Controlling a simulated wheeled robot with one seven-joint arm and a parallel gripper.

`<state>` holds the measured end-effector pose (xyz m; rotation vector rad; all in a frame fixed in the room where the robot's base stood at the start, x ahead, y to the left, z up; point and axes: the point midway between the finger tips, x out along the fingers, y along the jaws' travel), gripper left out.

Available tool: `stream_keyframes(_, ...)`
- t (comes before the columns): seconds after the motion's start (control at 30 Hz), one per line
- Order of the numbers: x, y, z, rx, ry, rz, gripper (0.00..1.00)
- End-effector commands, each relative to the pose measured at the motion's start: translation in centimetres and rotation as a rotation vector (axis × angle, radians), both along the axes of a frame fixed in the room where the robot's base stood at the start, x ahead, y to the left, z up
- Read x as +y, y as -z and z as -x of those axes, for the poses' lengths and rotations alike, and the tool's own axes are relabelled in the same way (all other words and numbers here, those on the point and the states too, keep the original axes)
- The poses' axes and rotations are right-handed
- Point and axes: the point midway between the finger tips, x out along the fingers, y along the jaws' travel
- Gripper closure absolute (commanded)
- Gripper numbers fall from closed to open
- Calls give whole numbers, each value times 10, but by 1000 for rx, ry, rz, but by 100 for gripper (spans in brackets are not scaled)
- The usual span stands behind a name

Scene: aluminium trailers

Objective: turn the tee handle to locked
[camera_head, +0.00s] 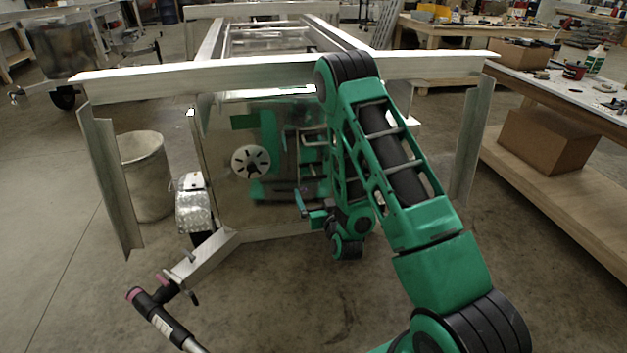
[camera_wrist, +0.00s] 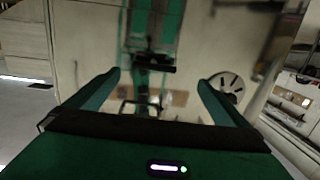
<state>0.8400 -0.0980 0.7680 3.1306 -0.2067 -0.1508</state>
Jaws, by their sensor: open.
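A dark bar on a short stem, which looks like the tee handle (camera_wrist: 154,67), stands ahead of my gripper (camera_wrist: 159,79) in the wrist view. It lies between the lines of the two green fingers and a little beyond their tips. The fingers are apart, with nothing held between them. In the head view my gripper (camera_head: 309,209) is low in front of the shiny end panel (camera_head: 228,200), and I cannot make out the handle there. Which way the handle is turned relative to locked cannot be told.
A round slotted vent (camera_head: 251,161) is on the panel, left of my gripper; the wrist view shows it at right (camera_wrist: 227,85). The panel mirrors my green arm. A metal beam (camera_head: 200,75) crosses above. A black tee-shaped bar with pink ends (camera_head: 160,312) is at front left.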

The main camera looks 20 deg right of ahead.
Motion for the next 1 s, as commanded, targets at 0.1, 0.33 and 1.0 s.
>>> stream_keyframes(0.1,-1,9,9,-53,29,3,0)
stream_keyframes(0.33,-4,10,12,-96,53,8,0)
stream_keyframes(1.0,-22,9,-83,-96,55,7,0)
